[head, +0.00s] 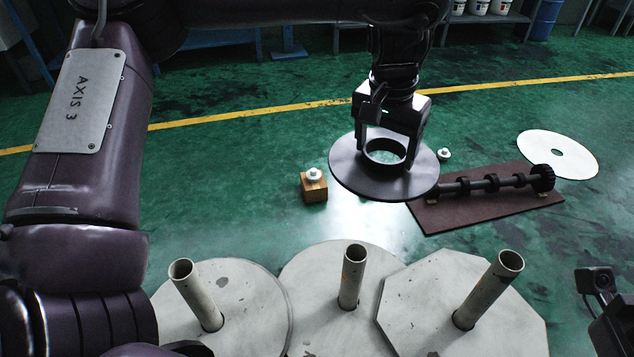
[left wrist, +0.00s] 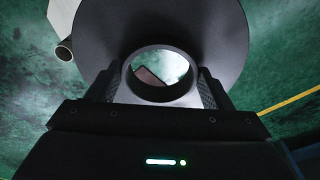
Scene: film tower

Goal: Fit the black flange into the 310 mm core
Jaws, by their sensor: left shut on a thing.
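My left gripper (head: 391,150) is shut on the black flange (head: 350,168), a wide flat disc with a round raised hole. It holds the flange in the air, roughly level, beyond the tubes. In the left wrist view the flange (left wrist: 160,22) fills the upper middle, with a finger at each side of its ring. Three grey tubes stand in pale bases at the front: a left one (head: 196,293), a middle one (head: 352,278) and a right one (head: 487,292). They are apart from the flange. I cannot tell which core is 310 mm.
A brown board (head: 470,214) carries a dark shaft (head: 478,187) with several rings. A white disc (head: 557,152) lies at the right. A wooden block (head: 314,189) bears a white knob (head: 314,174); another white knob (head: 444,154) is by the flange. Green floor between is clear.

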